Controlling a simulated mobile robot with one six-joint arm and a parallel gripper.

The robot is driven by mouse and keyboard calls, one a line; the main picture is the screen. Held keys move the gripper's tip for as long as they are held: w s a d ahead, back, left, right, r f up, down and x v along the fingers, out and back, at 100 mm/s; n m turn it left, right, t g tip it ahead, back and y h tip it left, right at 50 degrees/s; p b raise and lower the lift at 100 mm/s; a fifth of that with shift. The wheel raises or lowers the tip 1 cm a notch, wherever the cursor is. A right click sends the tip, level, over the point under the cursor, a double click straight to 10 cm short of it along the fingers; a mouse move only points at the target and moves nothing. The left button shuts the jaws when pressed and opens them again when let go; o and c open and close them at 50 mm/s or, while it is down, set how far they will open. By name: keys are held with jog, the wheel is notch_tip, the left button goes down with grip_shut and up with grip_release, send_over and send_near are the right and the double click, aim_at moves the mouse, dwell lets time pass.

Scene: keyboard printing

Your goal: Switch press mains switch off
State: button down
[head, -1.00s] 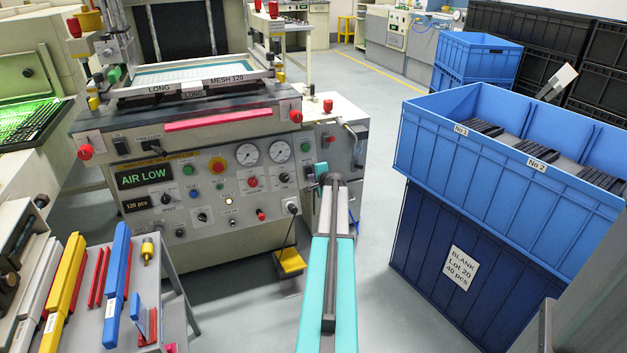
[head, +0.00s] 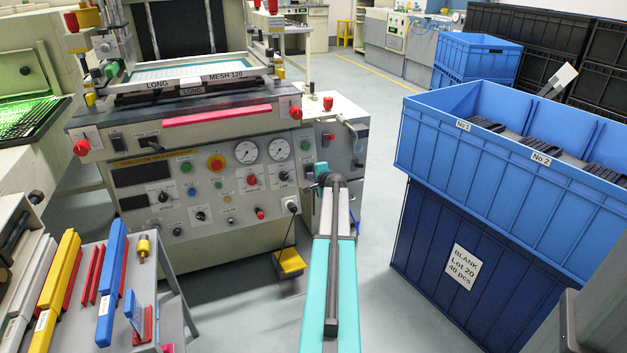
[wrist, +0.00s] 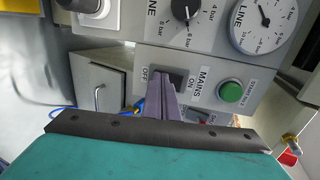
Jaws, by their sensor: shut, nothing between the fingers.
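The mains switch (wrist: 179,77) is a dark rocker on a grey panel in the wrist view, between the OFF and ON labels, with MAINS printed beside it. My gripper (wrist: 164,76) is shut and empty, its fingertips at the OFF end of the switch and covering part of it. Whether they still touch it I cannot tell. The press (head: 190,215) stands ahead in the head view; its message display (head: 142,173) and counter display (head: 134,202) are dark.
A green start button (wrist: 230,92) sits right of the switch, with a regulator knob (wrist: 187,10) and a gauge (wrist: 264,16) above. Stacked blue crates (head: 480,185) stand right of my arm. A tool table (head: 172,290) is at the left. Floor between arm and crates is clear.

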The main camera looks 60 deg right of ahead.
jog(key=shift+s+d, duration=0.1)
jog(key=shift+d, duration=0.15)
jog(key=shift+r, duration=0.3)
jog(key=shift+r+p, duration=0.45)
jog(key=shift+p, duration=0.1)
jog(key=shift+a, duration=0.1)
jog(key=shift+a, duration=0.1)
jog(key=s+a+r+p, duration=0.1)
jog(key=s+a+r, duration=0.1)
jog(key=s+a, duration=0.5)
jog(key=shift+s+a, duration=0.4)
jog(key=shift+s, duration=1.75)
